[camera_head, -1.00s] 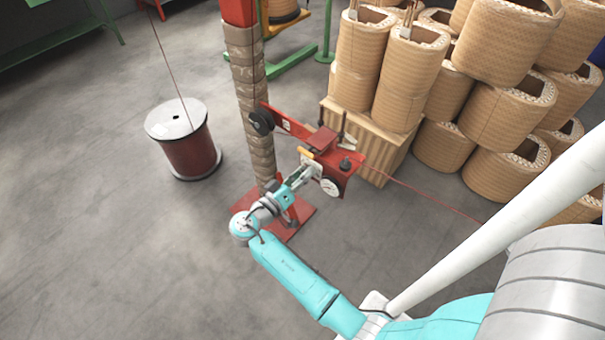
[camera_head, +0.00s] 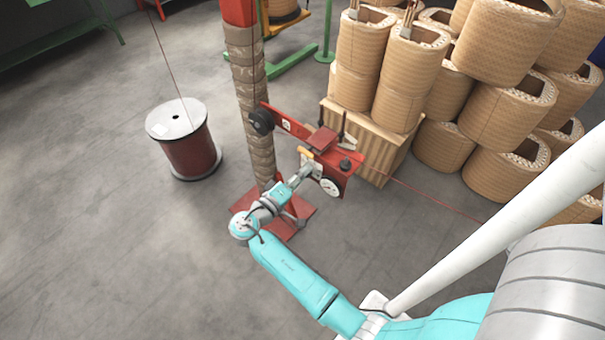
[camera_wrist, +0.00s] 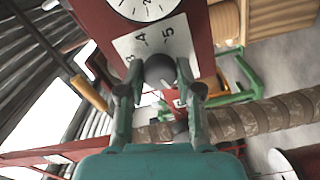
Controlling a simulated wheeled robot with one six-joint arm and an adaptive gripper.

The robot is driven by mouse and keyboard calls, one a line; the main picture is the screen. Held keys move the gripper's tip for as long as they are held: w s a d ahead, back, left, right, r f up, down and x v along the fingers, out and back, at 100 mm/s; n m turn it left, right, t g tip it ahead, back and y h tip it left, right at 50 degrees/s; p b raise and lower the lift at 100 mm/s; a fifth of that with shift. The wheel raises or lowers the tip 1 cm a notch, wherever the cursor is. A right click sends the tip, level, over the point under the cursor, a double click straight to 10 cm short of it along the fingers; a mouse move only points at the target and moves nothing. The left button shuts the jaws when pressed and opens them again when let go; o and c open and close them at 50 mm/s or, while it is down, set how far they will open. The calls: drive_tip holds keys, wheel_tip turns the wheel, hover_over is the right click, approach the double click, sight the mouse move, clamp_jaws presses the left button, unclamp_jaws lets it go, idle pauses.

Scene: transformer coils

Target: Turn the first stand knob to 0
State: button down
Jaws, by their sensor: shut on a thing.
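The red stand unit (camera_head: 325,150) is mounted on the wrapped post. In the wrist view, its red panel (camera_wrist: 97,22) carries a white dial (camera_wrist: 142,5) and a white number plate (camera_wrist: 178,38) with a dark round knob (camera_wrist: 159,68) at its edge. My gripper (camera_wrist: 156,78) is shut on the knob, one finger on each side. The fingers and the knob hide part of the plate, so the knob's setting is not readable. In the head view my gripper (camera_head: 306,168) is at the front of the unit, and the knob is hidden there.
The wrapped post (camera_head: 252,110) rises from a red base plate (camera_head: 298,222). A wire spool (camera_head: 190,155) stands to the left on open floor. Stacked coils (camera_head: 510,110) and a wooden crate (camera_head: 385,160) stand behind and to the right. A thin red wire (camera_head: 430,193) runs right.

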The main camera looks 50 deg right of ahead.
drive_tip(key=shift+n, duration=1.7)
drive_tip(key=c, duration=0.8)
unclamp_jaws()
drive_tip(key=a, duration=1.2)
drive_tip(key=shift+s, duration=0.2)
drive_tip(key=shift+f, duration=0.1)
